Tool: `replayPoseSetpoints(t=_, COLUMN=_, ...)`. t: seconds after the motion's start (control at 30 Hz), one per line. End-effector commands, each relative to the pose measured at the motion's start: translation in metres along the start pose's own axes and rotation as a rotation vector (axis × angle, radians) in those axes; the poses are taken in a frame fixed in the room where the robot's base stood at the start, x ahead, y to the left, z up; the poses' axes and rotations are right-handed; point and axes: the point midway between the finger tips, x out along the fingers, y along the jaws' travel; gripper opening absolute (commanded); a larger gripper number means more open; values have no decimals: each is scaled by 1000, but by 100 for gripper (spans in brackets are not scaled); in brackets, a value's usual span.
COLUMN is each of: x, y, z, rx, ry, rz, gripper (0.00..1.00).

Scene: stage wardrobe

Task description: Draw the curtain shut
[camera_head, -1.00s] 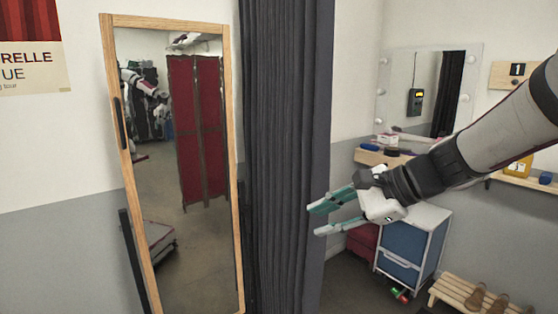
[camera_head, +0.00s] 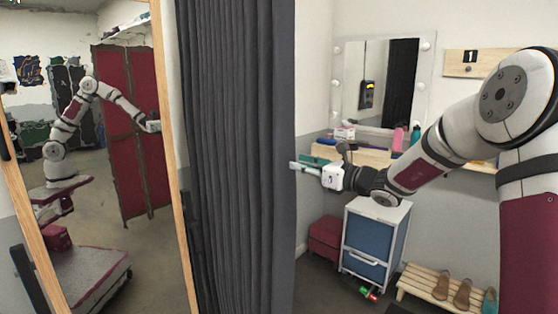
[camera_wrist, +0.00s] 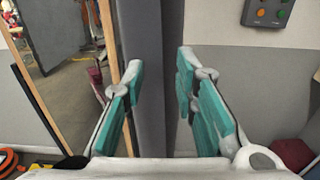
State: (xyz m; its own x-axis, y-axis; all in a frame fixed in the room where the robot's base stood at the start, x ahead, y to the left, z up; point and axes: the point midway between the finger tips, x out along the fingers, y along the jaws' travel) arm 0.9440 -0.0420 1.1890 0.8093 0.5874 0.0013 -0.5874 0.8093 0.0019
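The dark grey pleated curtain (camera_head: 235,150) hangs bunched in a narrow column between the tall mirror and the dressing nook. My gripper (camera_head: 302,163) is at the curtain's right edge, roughly mid-height in the picture. In the wrist view my gripper (camera_wrist: 160,72) is open, with one teal finger on each side of the curtain's edge (camera_wrist: 145,120). Gaps show between the fingers and the cloth. I cannot tell how deep the edge sits between the fingers. The curtain's top and bottom are out of view.
A wood-framed mirror (camera_head: 170,150) stands left of the curtain. Right of it are a wall shelf (camera_head: 365,155), a blue-fronted drawer unit (camera_head: 370,235), a maroon box (camera_head: 326,238) and a shoe rack (camera_head: 440,290). A button box (camera_wrist: 268,12) is on the wall.

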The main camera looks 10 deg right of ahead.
Motion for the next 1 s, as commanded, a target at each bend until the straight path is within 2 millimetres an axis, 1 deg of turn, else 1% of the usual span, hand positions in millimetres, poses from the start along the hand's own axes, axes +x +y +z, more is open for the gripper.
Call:
replayPoseSetpoints(t=0.03, x=11, y=1, z=0, rx=-1, ry=-1, rz=3, gripper=27)
replayPoseSetpoints(t=0.2, x=44, y=1, z=0, rx=-1, ry=-1, rz=3, gripper=27)
replayPoseSetpoints(t=0.3, x=60, y=1, z=0, rx=-1, ry=0, rz=3, gripper=27)
replayPoseSetpoints(t=0.4, x=73, y=1, z=-1, rx=-1, ry=1, rz=2, gripper=27)
replayPoseSetpoints(t=0.6, x=85, y=0, z=-1, rx=-1, ry=1, rz=1, gripper=27)
replayPoseSetpoints(t=0.87, x=86, y=0, z=0, rx=-1, ry=1, rz=0, gripper=27)
replayPoseSetpoints(t=0.9, x=86, y=0, z=0, rx=-1, ry=1, rz=0, gripper=24)
replayPoseSetpoints(t=0.97, x=86, y=0, z=0, rx=-2, ry=1, rz=0, gripper=11)
replayPoseSetpoints(t=1.0, x=86, y=0, z=0, rx=-2, ry=1, rz=0, gripper=2)
